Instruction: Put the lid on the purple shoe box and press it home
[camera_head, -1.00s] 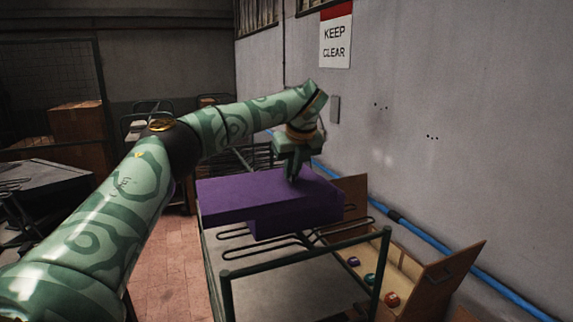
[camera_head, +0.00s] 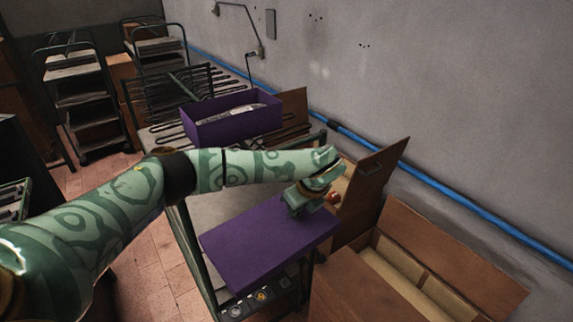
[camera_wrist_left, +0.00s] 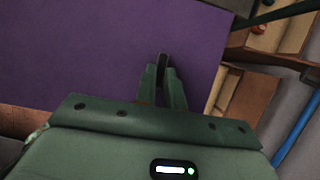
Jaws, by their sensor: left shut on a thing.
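The purple shoe box (camera_head: 205,131) stands open on the far part of the cart in the head view, with a pale grey thing inside. Its purple lid (camera_head: 262,240) is apart from the box, on the near side of it, above the near end of the cart. My left gripper (camera_head: 302,205) is shut on the lid near its far right edge. In the left wrist view the lid (camera_wrist_left: 80,55) fills the upper left, with the fingers (camera_wrist_left: 163,68) closed at its edge. What lies under the lid is hidden. My right gripper is not in view.
The cart (camera_head: 210,208) has a rail and wire racks around the box. Open brown crates (camera_head: 365,285) stand to the right, one with a red ball (camera_head: 333,198). A small control panel (camera_head: 258,297) is below the lid. A blue pipe (camera_head: 395,166) runs along the wall.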

